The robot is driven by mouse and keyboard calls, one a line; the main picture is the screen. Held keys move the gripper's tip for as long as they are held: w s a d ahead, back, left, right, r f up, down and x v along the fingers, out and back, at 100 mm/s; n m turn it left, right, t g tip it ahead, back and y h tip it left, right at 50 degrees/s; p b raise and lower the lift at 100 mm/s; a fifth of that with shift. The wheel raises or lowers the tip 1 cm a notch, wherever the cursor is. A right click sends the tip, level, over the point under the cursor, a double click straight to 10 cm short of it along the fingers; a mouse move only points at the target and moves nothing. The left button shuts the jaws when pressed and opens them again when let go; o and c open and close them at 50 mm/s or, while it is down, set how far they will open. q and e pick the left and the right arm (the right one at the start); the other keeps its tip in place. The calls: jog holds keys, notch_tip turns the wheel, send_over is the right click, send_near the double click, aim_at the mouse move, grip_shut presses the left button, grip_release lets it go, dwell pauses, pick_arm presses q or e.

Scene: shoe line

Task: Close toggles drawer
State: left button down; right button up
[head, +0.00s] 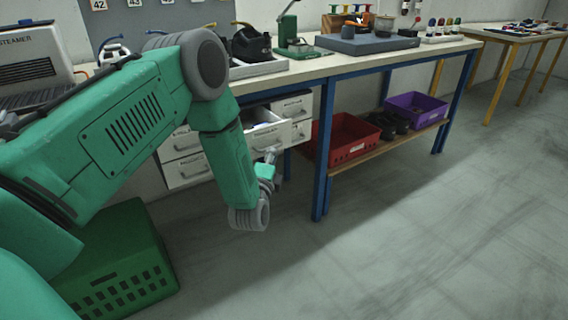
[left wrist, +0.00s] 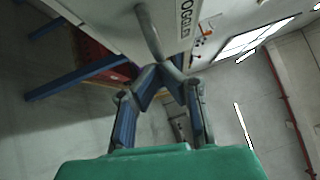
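The toggles drawer (head: 296,133) is white and pulled out from the drawer unit under the workbench, with some contents showing inside. In the left wrist view its front carries the "TOGGLES" label (left wrist: 186,14) and a grey bar handle (left wrist: 148,30). My left gripper (head: 271,158) is at the front of this drawer. In the left wrist view the fingers of my left gripper (left wrist: 161,72) come together at the handle and look closed on it. The fingertips partly hide the handle's end. My right gripper is in neither view.
Other drawers of the unit, such as the lower left one (head: 187,170), look shut. A blue bench leg (head: 322,155) stands right of the drawer. A red crate (head: 345,140) and a purple crate (head: 416,107) sit on the low shelf. A green crate (head: 118,262) stands below my arm. Floor at right is clear.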

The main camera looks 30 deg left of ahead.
pick_arm(q)
jog(key=w+a, duration=0.1)
jog(key=a, duration=0.3)
jog(key=w+a+b, duration=0.1)
jog(key=w+a, duration=0.1)
jog(key=a, duration=0.2)
jog(key=w+a, duration=0.2)
jog(key=a, duration=0.2)
jog(key=shift+w+a+f, duration=0.1)
jog(key=shift+w+a, duration=0.05)
jog(key=shift+a, duration=0.15)
jog(key=shift+w+r, duration=0.1)
jog(key=shift+r, duration=0.15)
jog(key=shift+a, duration=0.2)
